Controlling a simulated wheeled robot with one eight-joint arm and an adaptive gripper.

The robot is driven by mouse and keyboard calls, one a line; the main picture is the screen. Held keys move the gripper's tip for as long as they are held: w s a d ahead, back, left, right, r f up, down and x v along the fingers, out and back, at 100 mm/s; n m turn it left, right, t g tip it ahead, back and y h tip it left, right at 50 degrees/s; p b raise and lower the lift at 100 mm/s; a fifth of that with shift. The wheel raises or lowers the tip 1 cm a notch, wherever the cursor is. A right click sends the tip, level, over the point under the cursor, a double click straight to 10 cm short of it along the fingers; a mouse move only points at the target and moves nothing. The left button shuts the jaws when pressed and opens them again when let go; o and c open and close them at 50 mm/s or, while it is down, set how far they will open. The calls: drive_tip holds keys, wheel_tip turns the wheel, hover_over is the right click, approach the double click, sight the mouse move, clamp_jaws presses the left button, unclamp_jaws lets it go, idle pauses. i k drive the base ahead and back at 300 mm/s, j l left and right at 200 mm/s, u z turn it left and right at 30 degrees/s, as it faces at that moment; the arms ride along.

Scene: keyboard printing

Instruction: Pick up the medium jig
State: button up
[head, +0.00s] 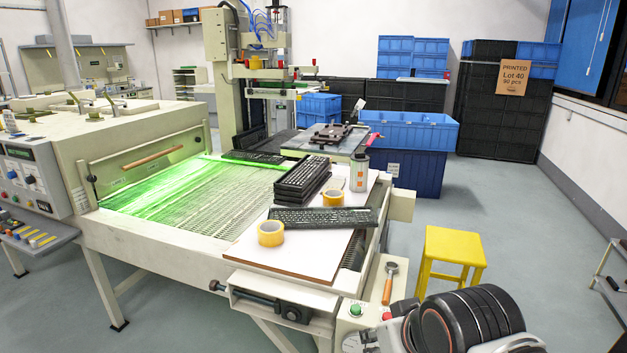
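No part is clearly marked as the medium jig. A dark flat fixture with small raised parts (332,133) lies on a small work table behind the conveyor's end; it may be a jig, but its size class cannot be told. Part of my arm, with black ribbed rounded housings, shows at the lower right corner. My gripper's fingers are not seen, and nothing held is visible.
A white board (300,257) on the conveyor end bears a stack of keyboards (301,179), a single keyboard (322,217), tape rolls (271,233) and a can (359,171). A yellow stool (455,245) stands right. Blue crates (412,130) stand behind. Floor right is mostly clear.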

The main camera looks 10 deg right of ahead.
sight(323, 136)
drive_tip(key=i+l, duration=0.15)
drive_tip(key=l, duration=0.3)
drive_tip(key=i+l+z, duration=0.1)
drive_tip(key=l, duration=0.35)
drive_tip(key=i+l, duration=0.25)
drive_tip(key=l, duration=0.15)
drive_tip(key=i+l+z, duration=0.15)
drive_tip(key=l, duration=0.3)
drive_tip(key=i+l, duration=0.25)
drive_tip(key=l, duration=0.15)
drive_tip(key=i+l+z, duration=0.1)
drive_tip(key=l, duration=0.35)
drive_tip(key=i+l, duration=0.35)
drive_tip(key=i+l+z, duration=0.2)
drive_tip(key=i+l, duration=0.9)
